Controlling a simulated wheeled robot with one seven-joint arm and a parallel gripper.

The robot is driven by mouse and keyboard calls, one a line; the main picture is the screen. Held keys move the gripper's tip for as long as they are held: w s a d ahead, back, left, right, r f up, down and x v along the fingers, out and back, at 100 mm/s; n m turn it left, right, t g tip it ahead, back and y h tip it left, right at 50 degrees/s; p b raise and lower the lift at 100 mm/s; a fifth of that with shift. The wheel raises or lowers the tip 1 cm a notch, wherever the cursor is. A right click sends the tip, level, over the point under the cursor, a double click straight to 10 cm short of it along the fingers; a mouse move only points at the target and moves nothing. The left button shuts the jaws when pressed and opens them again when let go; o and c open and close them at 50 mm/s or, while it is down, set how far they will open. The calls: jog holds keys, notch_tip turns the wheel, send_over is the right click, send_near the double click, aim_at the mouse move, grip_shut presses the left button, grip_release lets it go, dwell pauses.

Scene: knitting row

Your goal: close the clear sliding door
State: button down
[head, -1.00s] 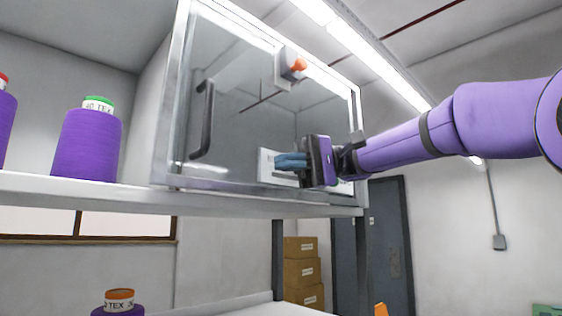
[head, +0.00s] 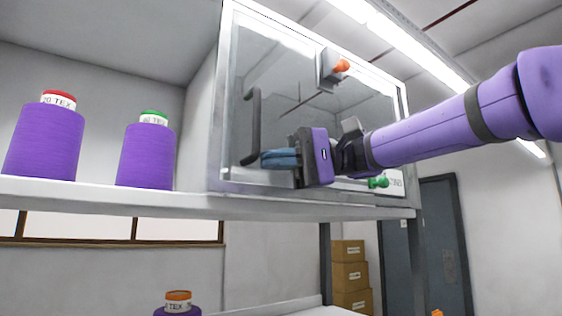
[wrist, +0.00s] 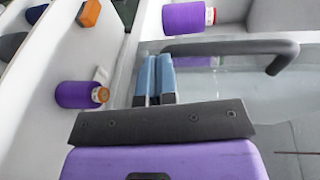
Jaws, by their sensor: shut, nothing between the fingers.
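The clear sliding door (head: 290,105) is a glass panel on the front of a pale-framed cabinet on the shelf. Its dark bar handle (head: 251,125) is upright near the cabinet's left side. My gripper (head: 263,160) is in front of the glass, its blue fingers shut and empty. The fingertips are just right of the handle's lower end. In the wrist view the fingers (wrist: 157,80) are pressed together with the handle bar (wrist: 225,47) close beyond their tips; I cannot tell whether they touch. My gripper hides part of the lower glass.
An orange knob (head: 341,66) is near the cabinet's top and a green knob (head: 378,182) is at its lower right. Purple thread cones (head: 147,155) stand on the shelf (head: 120,198) to the left. Boxes (head: 350,275) are stacked below.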

jog(key=shift+s+a, duration=0.1)
jog(key=s+a, duration=1)
jog(key=a, duration=0.4)
jog(key=s+a, duration=1)
jog(key=a, duration=0.3)
jog(key=s+a, duration=1)
jog(key=a, duration=0.4)
jog(key=shift+s+a, duration=0.2)
jog(key=shift+a, duration=0.15)
jog(key=shift+r, duration=0.1)
jog(key=shift+d, duration=0.1)
